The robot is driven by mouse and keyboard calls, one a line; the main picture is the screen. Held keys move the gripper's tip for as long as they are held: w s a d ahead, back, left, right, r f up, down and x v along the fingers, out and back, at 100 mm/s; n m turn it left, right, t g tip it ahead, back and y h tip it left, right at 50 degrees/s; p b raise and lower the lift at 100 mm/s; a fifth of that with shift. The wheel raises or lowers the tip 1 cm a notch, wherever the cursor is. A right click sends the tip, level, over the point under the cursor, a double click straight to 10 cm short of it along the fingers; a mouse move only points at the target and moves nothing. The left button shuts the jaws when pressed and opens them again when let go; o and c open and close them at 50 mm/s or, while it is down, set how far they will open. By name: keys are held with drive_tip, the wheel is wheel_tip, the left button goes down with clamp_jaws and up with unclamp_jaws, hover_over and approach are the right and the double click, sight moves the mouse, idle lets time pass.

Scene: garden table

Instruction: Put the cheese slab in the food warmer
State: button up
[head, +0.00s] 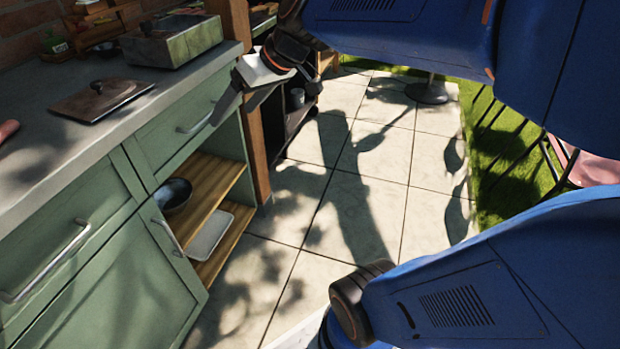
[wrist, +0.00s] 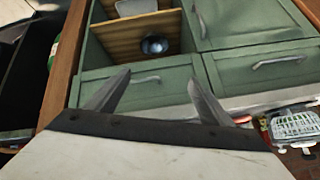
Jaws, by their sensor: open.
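A grey metal rectangular box (head: 172,42), which looks like the food warmer, stands on the far part of the counter. A flat dark lid with a knob (head: 101,100) lies on the counter in front of it. I cannot make out a cheese slab in either view. My gripper (head: 226,106) hangs beside the counter's front edge, in front of the green drawer and right of the box. In the wrist view my gripper (wrist: 160,76) shows two spread fingers with nothing between them, pointing toward the cabinet front.
The green cabinet has drawers with metal handles (head: 196,117) and open wooden shelves (head: 218,180) holding a dark bowl (head: 174,194) and a pale tray (head: 209,234). A wooden post (head: 256,150) stands beside it. A pinkish item (head: 8,129) lies at the counter's left. The paved floor (head: 340,200) is clear.

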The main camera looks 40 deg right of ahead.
drive_tip(key=s+d+f+m+h, duration=0.2)
drive_tip(key=s+f, duration=0.4)
drive_tip(key=s, duration=0.3)
drive_tip(key=s+d+f+m+g+h, duration=0.1)
drive_tip(key=s+d+f+h, duration=0.2)
drive_tip(key=s+f, duration=0.3)
drive_tip(key=s+d, duration=0.1)
drive_tip(key=s, duration=0.2)
drive_tip(key=shift+m+g, duration=0.3)
drive_tip(key=shift+m, duration=0.1)
